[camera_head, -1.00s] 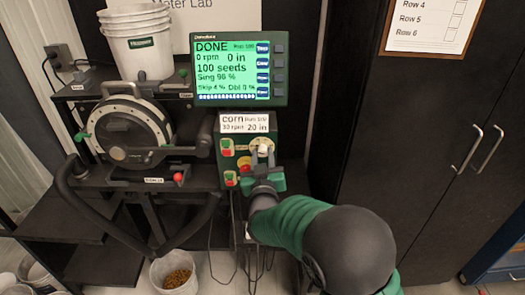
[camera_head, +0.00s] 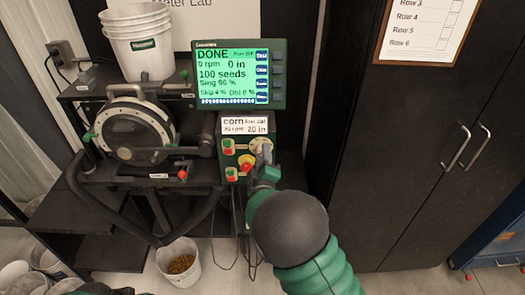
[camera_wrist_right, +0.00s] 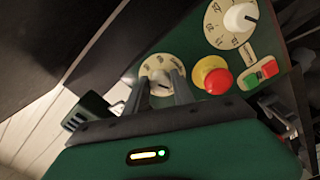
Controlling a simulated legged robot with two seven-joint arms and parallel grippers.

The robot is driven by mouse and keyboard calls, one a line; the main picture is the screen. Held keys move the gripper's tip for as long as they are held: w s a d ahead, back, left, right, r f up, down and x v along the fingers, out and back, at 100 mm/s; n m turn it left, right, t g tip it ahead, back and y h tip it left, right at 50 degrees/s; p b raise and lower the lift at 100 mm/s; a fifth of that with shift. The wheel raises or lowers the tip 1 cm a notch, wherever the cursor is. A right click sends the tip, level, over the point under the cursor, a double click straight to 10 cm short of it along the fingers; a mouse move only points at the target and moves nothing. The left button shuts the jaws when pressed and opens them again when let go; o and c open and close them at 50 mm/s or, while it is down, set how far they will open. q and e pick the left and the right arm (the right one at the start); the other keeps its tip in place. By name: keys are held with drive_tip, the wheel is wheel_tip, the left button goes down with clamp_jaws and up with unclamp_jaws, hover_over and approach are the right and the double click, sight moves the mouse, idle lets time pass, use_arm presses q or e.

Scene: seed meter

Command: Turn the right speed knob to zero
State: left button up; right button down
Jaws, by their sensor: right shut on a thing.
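The green control panel (camera_head: 237,153) stands below the display. A pale numbered knob (camera_head: 257,145) shows at its upper right, beside my right gripper (camera_head: 266,155). In the right wrist view my right gripper (camera_wrist_right: 162,88) is shut on a pale numbered dial knob (camera_wrist_right: 157,68), a finger on either side. The fingers hide part of that knob and its pointer. A second numbered dial with a white knob (camera_wrist_right: 240,18) is at the upper right of the wrist view, clear of the fingers. My left gripper is not in view.
A red-topped yellow button (camera_wrist_right: 212,75) sits close to the fingers. A red and green switch (camera_wrist_right: 262,72) lies beyond it. The display (camera_head: 237,75) reads DONE. A round seed meter (camera_head: 130,128) stands left, and a seed bucket (camera_head: 179,263) is on the floor.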

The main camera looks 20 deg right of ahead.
drive_tip(key=shift+f+n+p, duration=0.15)
drive_tip(key=shift+n+p, duration=0.2)
drive_tip(key=shift+n, duration=0.35)
drive_tip(key=shift+a, duration=0.1)
drive_tip(key=c, duration=1.4)
unclamp_jaws()
drive_tip(key=o, duration=0.3)
drive_tip(key=shift+w, duration=0.1)
